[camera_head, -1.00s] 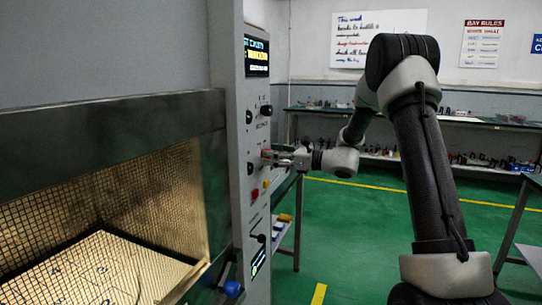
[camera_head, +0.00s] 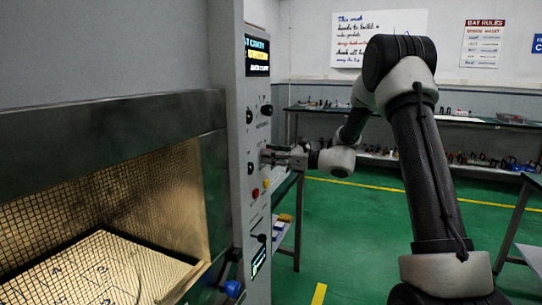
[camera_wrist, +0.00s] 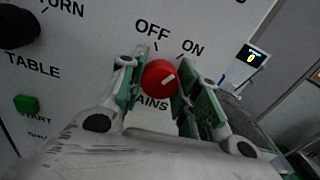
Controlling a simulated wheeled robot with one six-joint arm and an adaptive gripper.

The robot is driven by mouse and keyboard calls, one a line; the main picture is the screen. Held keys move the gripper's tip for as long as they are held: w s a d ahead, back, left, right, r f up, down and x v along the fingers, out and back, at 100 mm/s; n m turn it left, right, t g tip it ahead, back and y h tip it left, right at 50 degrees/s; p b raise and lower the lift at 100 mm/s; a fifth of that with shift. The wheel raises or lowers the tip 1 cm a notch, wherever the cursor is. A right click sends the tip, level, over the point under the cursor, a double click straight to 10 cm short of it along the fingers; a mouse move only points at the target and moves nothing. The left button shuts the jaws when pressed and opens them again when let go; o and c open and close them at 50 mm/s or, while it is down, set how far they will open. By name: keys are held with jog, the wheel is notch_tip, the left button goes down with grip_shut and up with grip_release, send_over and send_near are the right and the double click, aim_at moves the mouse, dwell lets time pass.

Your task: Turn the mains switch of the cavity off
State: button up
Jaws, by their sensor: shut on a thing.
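The mains switch is a red round knob (camera_wrist: 160,75) with a white pointer line, on the light grey control panel (camera_head: 250,215). Its labels read OFF at upper left and ON at upper right in the wrist view. The pointer line slants up to the right, nearer the ON mark than the OFF mark. My gripper (camera_head: 272,155) is at the panel, its green-padded fingers shut on the knob from both sides. In the head view the fingers hide the knob.
The lit cavity (camera_head: 100,235) with its mesh is left of the panel. A black knob (camera_wrist: 18,27) and green START button (camera_wrist: 27,105) are left of the switch. Red and yellow buttons (camera_head: 255,193) sit below my gripper. A display (camera_head: 257,55) tops the panel. Green floor (camera_head: 350,230) is open to the right.

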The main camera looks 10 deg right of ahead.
jog(key=n, duration=1.1)
jog(key=shift+f, duration=0.1)
jog(key=shift+n, duration=0.4)
dwell(0.3)
jog(key=o, duration=1.1)
jog(key=shift+c, duration=0.2)
jog(key=shift+s, duration=0.1)
jog(key=v, duration=1.2)
